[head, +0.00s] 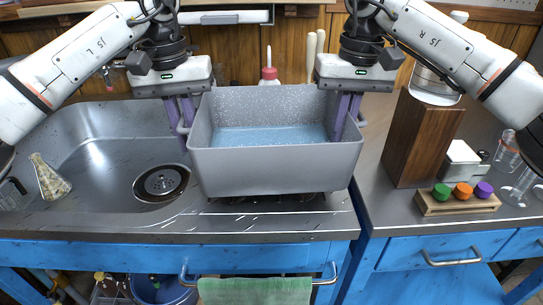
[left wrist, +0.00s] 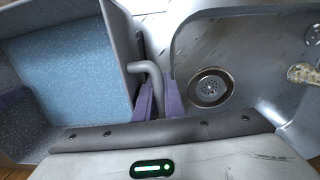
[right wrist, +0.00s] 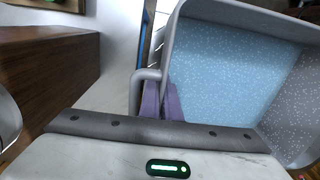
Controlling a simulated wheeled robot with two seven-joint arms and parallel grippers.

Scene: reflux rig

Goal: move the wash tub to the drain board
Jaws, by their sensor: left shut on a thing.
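The wash tub (head: 275,170) is a grey speckled box with a pale blue floor. It stands level over the grooved drain board (head: 335,203), right of the sink basin; whether it touches the board is unclear. My left gripper (head: 184,140) is shut on the tub's left handle, which runs between its fingers (left wrist: 158,105) in the left wrist view. My right gripper (head: 343,132) is at the tub's right side. In the right wrist view its fingers (right wrist: 161,105) are close together at the rim, with the right handle (right wrist: 136,92) beside them; their hold is unclear.
The sink basin (head: 110,150) has a round drain (head: 161,183). A flask (head: 50,178) stands at far left. A wooden block (head: 422,138) and a rack of coloured caps (head: 457,205) stand right. A red-capped bottle (head: 269,72) is behind the tub. A green towel (head: 255,291) hangs in front.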

